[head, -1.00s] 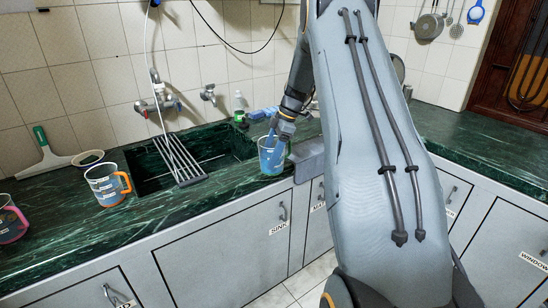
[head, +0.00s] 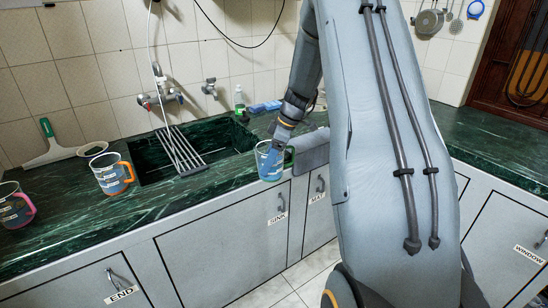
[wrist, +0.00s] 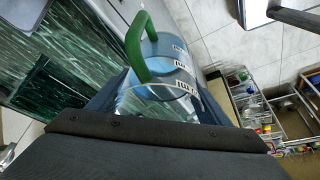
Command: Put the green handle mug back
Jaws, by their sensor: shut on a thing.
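The green handle mug (head: 268,163) is a clear, bluish cup at the front edge of the green counter, right of the sink. Its green handle (wrist: 138,48) shows clearly in the wrist view, with the clear body (wrist: 160,98) below and beside it. My gripper (head: 275,147) is at the mug's top and is shut on it. In the head view I cannot tell whether the mug's base touches the counter. The fingertips are partly hidden by the mug and the wrist housing.
An orange handle mug (head: 113,174) and a pink handle mug (head: 14,205) stand on the counter at left. A sink (head: 222,139) with a metal rack (head: 181,152) lies between. A grey mat (head: 312,150) hangs over the counter edge just right of the mug. A green bottle (head: 240,103) stands behind.

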